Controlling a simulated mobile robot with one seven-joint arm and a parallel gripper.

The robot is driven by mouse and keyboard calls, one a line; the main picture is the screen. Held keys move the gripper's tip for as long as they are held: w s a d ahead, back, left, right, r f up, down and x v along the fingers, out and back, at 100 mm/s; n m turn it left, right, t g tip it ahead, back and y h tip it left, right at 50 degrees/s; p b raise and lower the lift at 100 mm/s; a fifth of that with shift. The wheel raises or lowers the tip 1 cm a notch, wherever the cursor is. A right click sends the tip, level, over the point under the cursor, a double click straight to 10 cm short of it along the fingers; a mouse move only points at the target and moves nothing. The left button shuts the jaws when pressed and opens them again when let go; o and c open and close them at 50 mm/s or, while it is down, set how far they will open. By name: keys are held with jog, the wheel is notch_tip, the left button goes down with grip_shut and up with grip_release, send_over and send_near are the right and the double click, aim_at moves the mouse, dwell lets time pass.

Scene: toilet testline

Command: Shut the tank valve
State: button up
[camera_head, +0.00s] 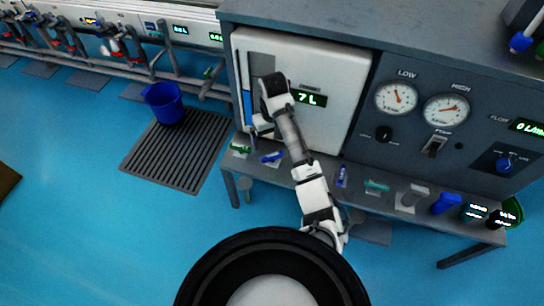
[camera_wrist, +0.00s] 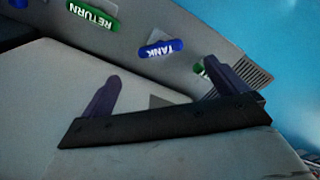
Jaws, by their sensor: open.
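A blue handle labelled TANK (camera_wrist: 161,48) lies along the grey bench in the wrist view, its lettering upside down. In the head view a blue handle (camera_head: 272,157) on the bench's front left appears to be the same one; its label is too small to read there. My gripper (camera_head: 258,134) is above and behind it, close to the white panel. In the wrist view my gripper (camera_wrist: 161,72) has its two dark fingers wide apart with nothing between them. The handle is beyond the fingertips, apart from them. I cannot tell whether the valve is open.
A green handle labelled RETURN (camera_wrist: 92,18) is beside it in the wrist view. Another green handle (camera_head: 240,148) is left of the blue one. The white panel (camera_head: 340,75) with a 7 L display stands behind.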

aim_at(273, 155)
notch_tip(273, 155, down, 9)
jog(key=b, duration=0.3)
jog(key=shift+f, duration=0.1)
jog(key=c, duration=1)
